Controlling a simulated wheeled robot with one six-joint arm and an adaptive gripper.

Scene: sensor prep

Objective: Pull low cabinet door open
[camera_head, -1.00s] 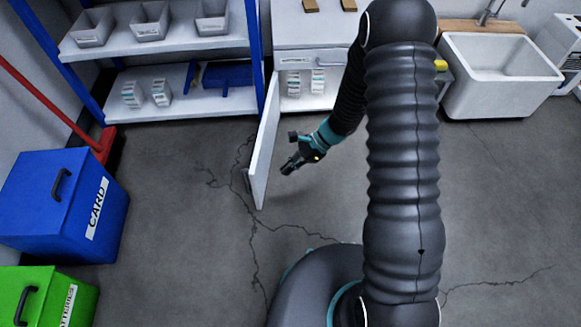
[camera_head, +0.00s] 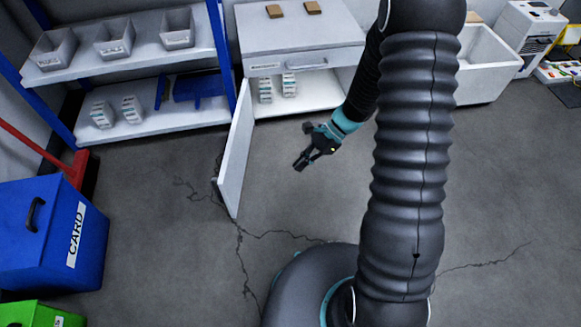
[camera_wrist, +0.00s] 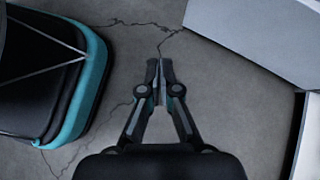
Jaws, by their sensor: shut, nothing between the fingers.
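The low cabinet (camera_head: 325,98) stands at the back with its white door (camera_head: 235,150) swung wide open, jutting out over the floor on the left side. The inside shows, with small labelled boxes (camera_head: 289,85) on its floor. My gripper (camera_head: 299,167) is in front of the cabinet opening, to the right of the door and apart from it. In the wrist view its fingers (camera_wrist: 160,65) are together with nothing between them, above bare floor. A pale panel at the top right of the wrist view looks like the door (camera_wrist: 265,35). The door's handle cannot be made out.
A blue shelf rack (camera_head: 140,70) with grey bins stands left of the cabinet. A blue card box (camera_head: 50,235), a green box (camera_head: 40,315) and a red broom (camera_head: 75,170) are at the left. A white sink (camera_head: 490,65) is at the right. The floor before the door is clear.

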